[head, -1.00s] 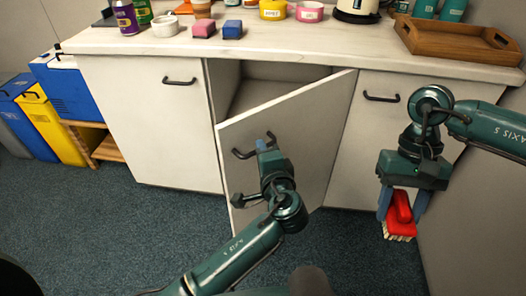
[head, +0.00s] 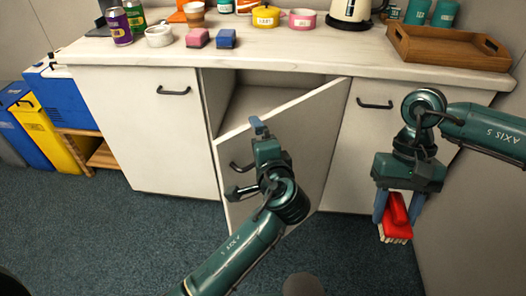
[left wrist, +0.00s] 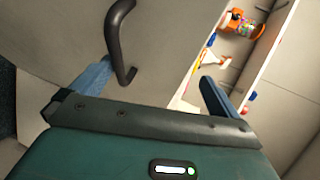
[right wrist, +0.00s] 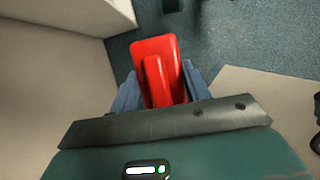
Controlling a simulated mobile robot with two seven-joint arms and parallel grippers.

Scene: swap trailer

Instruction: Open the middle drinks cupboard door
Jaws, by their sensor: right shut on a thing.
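The middle cupboard door (head: 310,150) stands ajar, hinged at its right, with its free left edge swung out. Its dark handle (head: 235,166) is near that edge and also shows in the left wrist view (left wrist: 113,35). My left gripper (head: 259,127) is in front of the door, with a blue fingertip near its top edge, above the handle. In the left wrist view its fingers are wide apart, with the handle nearer the left one; it does not grip it. My right gripper (head: 400,210) is shut on a red brush (right wrist: 160,72) with pale bristles.
The cupboard's inside (head: 260,100) shows above the door. Closed doors (head: 145,130) stand on both sides. The counter (head: 290,62) holds cans, sponges, bowls, a kettle and a wooden tray (head: 450,48). Blue and yellow bins (head: 40,125) stand at the left. The floor in front is clear.

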